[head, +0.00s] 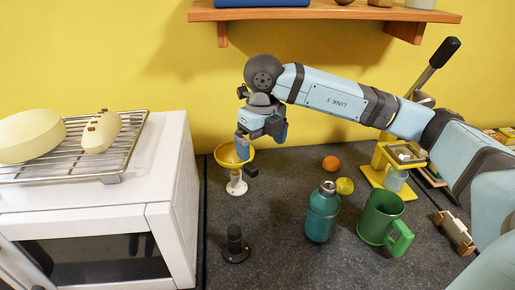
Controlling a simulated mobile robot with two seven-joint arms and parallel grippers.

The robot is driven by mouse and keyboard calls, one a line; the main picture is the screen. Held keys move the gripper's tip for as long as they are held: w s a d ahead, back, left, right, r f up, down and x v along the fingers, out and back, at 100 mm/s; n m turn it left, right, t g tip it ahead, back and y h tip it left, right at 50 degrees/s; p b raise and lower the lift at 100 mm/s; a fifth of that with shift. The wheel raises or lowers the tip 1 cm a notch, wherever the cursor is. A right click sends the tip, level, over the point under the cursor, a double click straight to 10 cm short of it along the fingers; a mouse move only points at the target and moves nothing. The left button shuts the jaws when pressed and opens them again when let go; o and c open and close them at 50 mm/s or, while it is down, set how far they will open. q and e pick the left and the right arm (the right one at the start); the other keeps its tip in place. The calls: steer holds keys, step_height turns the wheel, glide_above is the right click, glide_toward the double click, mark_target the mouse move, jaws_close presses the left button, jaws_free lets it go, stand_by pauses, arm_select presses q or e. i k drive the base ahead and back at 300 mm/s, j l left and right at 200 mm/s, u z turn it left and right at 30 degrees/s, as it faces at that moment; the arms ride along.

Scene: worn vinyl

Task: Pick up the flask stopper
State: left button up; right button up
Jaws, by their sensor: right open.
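A teal flask (321,217) stands upright on the dark counter, with a small grey top (328,187) at its neck. A black piece (235,243) with a wide round base and a narrower upright part stands to the left of the flask, near the white oven. I cannot tell for sure whether the grey top or the black piece is the flask stopper. My right gripper (247,161) is open and points down over the right side of a yellow cup on a white stem (236,185). I cannot tell whether it touches the cup. My left gripper is out of view.
A green mug (380,217) stands right of the flask. A yellow ball-like fruit (345,186) and an orange (331,163) lie behind. A yellow lever press (382,165) stands at the back right. The white oven (175,180) bounds the left; a wooden shelf (300,11) hangs above.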

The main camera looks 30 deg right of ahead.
mark_target(233, 230)
steer(key=k, duration=1)
